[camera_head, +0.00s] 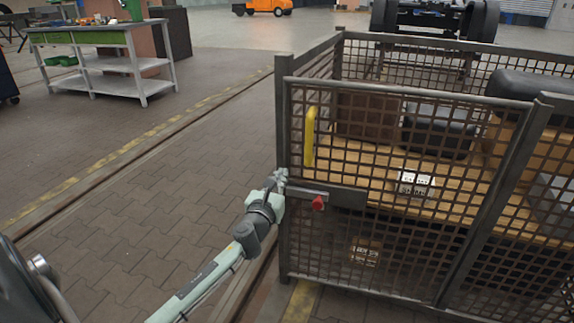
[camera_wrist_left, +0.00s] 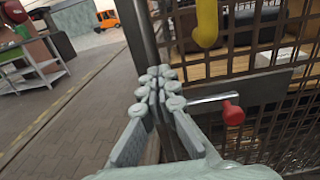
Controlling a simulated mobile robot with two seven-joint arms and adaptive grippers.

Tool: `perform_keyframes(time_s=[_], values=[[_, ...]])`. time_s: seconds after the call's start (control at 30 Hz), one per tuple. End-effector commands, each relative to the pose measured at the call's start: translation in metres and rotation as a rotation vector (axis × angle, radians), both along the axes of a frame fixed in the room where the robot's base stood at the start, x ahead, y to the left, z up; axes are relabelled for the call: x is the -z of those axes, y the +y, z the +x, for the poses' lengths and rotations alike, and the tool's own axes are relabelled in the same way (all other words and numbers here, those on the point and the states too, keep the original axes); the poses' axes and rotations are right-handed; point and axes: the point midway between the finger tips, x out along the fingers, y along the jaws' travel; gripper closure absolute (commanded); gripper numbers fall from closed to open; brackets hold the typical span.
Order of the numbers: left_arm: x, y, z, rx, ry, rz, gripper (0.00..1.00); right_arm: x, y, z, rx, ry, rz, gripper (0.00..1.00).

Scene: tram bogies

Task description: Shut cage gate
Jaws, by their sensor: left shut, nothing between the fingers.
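The cage gate (camera_head: 385,245) is a dark mesh panel at the front of the cage, with a yellow handle (camera_head: 309,137) near its left edge. Below the handle is a metal latch bar with a red knob (camera_head: 318,203). The gate stands in line with the left corner post (camera_head: 283,230), with no clear gap visible. My left gripper (camera_head: 281,178) is shut and empty, close to the post and left of the latch. In the left wrist view its fingers (camera_wrist_left: 158,85) meet in front of the post, and the red knob (camera_wrist_left: 233,113) is to their right. Contact is unclear. My right gripper is not in view.
The cage holds a wooden pallet with dark boxes. A workbench (camera_head: 106,60) stands at the back left, and an orange truck (camera_head: 268,7) is far behind. Open paved floor (camera_head: 170,170) lies left of the cage, crossed by a rail groove and a yellow line.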

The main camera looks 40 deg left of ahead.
Motion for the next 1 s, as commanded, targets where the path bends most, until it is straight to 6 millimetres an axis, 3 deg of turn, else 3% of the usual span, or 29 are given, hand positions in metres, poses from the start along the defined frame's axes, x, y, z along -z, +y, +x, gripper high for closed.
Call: perform_keyframes(time_s=[0.1, 0.33, 0.8, 1.0], values=[[-0.001, 0.008, 0.024, -0.001, -0.003, -0.002, 1.0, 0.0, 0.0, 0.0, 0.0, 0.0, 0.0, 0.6], [0.0, 0.017, 0.05, -0.001, 0.0, -0.001, 1.0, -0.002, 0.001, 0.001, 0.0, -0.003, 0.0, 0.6], [0.0, 0.019, 0.056, 0.001, 0.001, 0.0, 1.0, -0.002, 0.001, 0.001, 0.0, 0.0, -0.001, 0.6], [0.001, 0.038, 0.066, 0.027, -0.001, 0.006, 1.0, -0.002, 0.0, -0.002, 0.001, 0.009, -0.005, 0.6]])
